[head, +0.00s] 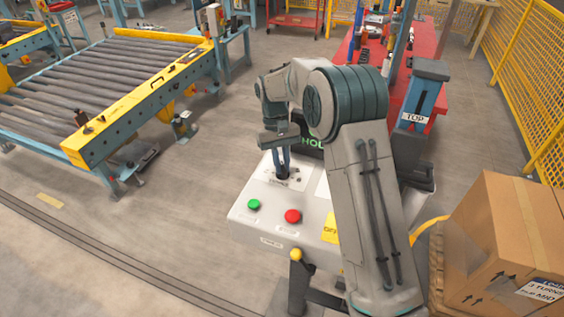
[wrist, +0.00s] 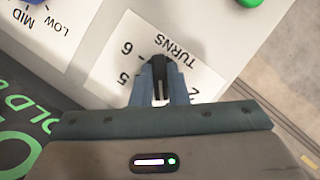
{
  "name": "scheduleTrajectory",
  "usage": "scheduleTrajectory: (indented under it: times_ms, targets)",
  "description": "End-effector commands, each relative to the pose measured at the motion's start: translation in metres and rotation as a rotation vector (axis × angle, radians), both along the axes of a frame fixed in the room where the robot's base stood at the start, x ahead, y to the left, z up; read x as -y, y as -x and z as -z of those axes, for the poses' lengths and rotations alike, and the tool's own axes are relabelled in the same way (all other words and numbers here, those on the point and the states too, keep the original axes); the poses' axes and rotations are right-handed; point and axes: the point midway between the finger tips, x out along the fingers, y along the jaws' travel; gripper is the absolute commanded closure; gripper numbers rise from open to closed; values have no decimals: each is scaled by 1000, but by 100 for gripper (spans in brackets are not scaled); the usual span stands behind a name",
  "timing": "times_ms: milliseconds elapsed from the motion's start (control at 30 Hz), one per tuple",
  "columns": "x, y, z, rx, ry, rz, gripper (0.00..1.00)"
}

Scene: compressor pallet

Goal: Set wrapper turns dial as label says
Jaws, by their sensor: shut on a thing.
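My gripper (head: 283,160) reaches down onto the control box (head: 250,222). In the wrist view my gripper (wrist: 160,92) is shut on the black knob of the turns dial (wrist: 158,72). The dial's white plate (wrist: 198,76) reads TURNS, with 6, 5 and 2 visible; the other marks are hidden by the fingers. The knob's pointer end seems to lie near the 6, but I cannot tell its exact setting. The carton (head: 500,235) at the lower right bears a white label (head: 540,291) that reads "3 TURNS" and, less clearly, "MID".
Green (head: 254,204) and red (head: 292,216) buttons sit on the box near the dial. A second dial plate (wrist: 40,25) reads MID and LOW. A dark screen (wrist: 25,125) with green letters is close by. A roller conveyor (head: 110,85) stands left; yellow fencing (head: 525,90) stands right.

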Motion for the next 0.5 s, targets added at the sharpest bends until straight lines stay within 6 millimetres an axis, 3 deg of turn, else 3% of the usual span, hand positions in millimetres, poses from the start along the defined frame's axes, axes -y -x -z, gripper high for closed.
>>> scheduleTrajectory:
  times_ms: [500]
  targets:
    - [-1,-1,-2,8,-3,-96,100]
